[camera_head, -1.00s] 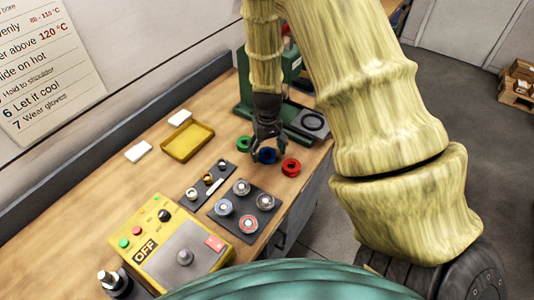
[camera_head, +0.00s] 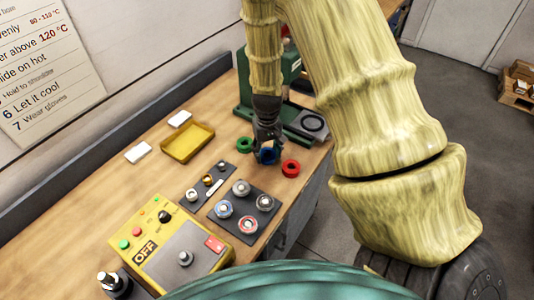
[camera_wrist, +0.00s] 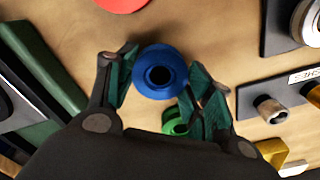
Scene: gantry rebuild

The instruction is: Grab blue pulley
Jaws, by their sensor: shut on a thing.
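The blue pulley (camera_wrist: 172,66) is a round blue piece with a dark centre hole, and it sits between my two fingers in the wrist view. My gripper (camera_wrist: 160,80) is shut on it, a finger on each side. In the head view, my gripper (camera_head: 267,147) points down at the workbench and partly covers the blue pulley (camera_head: 268,157). I cannot tell whether the pulley still touches the bench.
A green pulley (camera_head: 244,144) lies close on the left and a red pulley (camera_head: 291,168) close on the right. A green press (camera_head: 303,122) stands behind. A dark plate with bearings (camera_head: 256,207), a yellow tray (camera_head: 187,142) and a yellow control box (camera_head: 178,247) are on the bench.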

